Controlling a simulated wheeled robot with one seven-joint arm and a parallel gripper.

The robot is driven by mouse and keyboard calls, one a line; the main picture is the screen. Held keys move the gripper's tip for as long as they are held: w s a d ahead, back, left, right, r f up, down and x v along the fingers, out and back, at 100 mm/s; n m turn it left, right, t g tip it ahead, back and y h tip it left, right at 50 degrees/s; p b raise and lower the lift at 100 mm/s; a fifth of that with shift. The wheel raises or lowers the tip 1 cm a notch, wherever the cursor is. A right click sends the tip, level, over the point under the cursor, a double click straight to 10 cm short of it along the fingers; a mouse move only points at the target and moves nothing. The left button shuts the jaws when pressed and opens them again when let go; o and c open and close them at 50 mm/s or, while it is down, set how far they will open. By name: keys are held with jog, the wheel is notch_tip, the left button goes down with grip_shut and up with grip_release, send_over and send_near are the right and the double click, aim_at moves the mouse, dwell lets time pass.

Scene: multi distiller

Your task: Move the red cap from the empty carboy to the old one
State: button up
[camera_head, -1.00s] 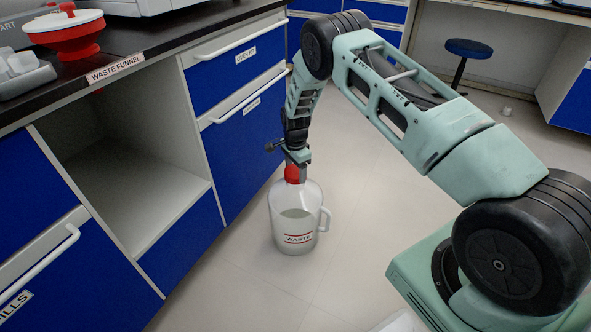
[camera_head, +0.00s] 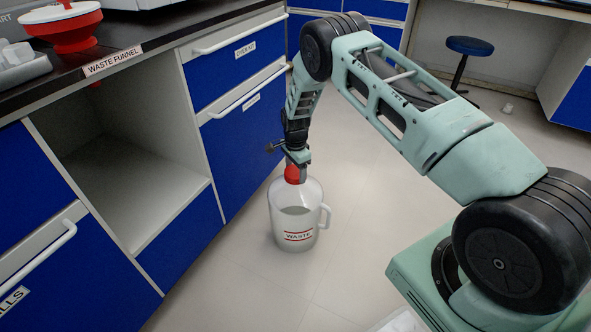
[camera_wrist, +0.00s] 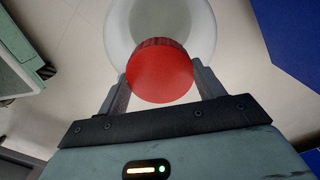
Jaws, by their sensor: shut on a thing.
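A white, translucent carboy (camera_head: 296,222) labelled WASTE stands upright on the floor in front of the cabinets, with its handle on the right. The red cap (camera_head: 292,174) is at its mouth. My gripper (camera_head: 298,163) reaches down from above and is shut on the red cap. In the wrist view the red cap (camera_wrist: 160,72) sits between my two fingers, with the pale carboy (camera_wrist: 122,25) round behind it. The cap hides the carboy's mouth, so I cannot tell whether it is loose on it. No second carboy is clearly visible.
An open, empty cabinet bay (camera_head: 130,170) is at the left. A red waste funnel (camera_head: 66,25) stands on the dark counter above it. Blue drawers (camera_head: 245,130) stand close behind the carboy. The floor (camera_head: 250,290) in front is clear. A blue stool (camera_head: 468,48) is far back.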

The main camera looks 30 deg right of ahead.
jog(key=shift+f, duration=0.3)
jog(key=o, duration=1)
jog(key=shift+r, duration=0.1)
notch_tip(320, 180, up, 17)
jog(key=p, duration=0.4)
jog(key=shift+r, duration=0.15)
